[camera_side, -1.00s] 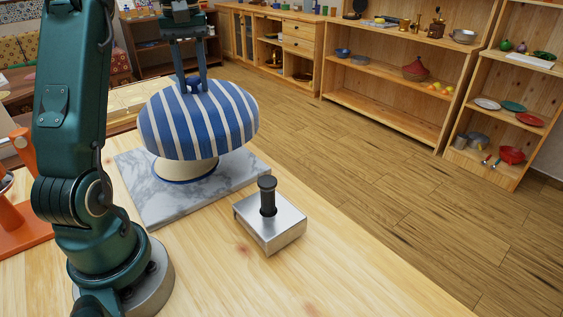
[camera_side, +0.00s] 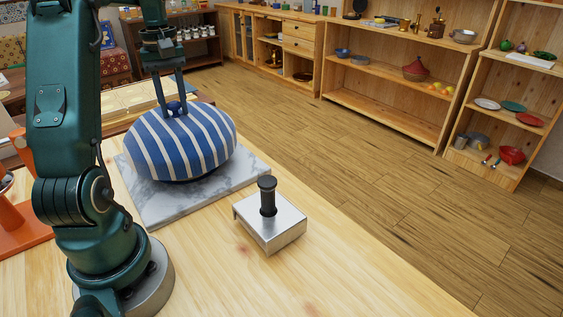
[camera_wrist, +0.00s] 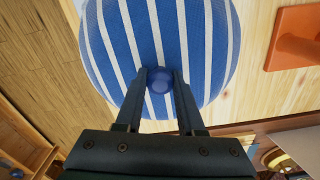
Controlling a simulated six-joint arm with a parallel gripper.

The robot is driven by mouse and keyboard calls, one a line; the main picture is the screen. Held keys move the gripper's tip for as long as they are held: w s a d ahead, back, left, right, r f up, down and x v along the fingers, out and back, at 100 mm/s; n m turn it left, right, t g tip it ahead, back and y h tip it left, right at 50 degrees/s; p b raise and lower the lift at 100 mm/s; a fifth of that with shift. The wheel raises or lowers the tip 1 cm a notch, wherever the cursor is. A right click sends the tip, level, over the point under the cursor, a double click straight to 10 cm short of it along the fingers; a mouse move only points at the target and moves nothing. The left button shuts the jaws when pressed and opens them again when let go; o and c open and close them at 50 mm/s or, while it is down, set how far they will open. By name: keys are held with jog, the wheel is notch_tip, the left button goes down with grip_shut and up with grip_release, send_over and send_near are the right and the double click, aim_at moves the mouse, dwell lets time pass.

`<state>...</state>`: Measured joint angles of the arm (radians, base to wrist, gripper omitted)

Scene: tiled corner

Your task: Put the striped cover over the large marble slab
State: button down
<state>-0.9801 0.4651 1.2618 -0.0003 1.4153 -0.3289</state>
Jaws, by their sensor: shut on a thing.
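The striped cover (camera_side: 188,145) is a blue and white dome with a blue knob on top. My gripper (camera_side: 173,107) is shut on that knob from above. The large marble slab (camera_side: 160,212) is grey-white and lies flat on the table under the cover. The cover sits low over the slab's middle and looks slightly tilted; I cannot tell whether its rim touches the slab. Whatever is under the cover is hidden. In the wrist view the cover (camera_wrist: 190,40) fills the top middle, with its knob (camera_wrist: 159,82) between my fingertips.
A metal block with a black handle (camera_side: 268,225) stands on the table just right of the slab. An orange stand (camera_side: 20,235) is at the left. A pale tray (camera_side: 130,97) lies behind the slab. The table's front right is clear. Wooden shelves (camera_side: 390,85) stand far back.

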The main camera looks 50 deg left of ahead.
aim_at(176, 116)
jog(key=shift+f, duration=2)
grip_release()
jog(key=shift+r, duration=0.1)
jog(key=shift+r, duration=3.4)
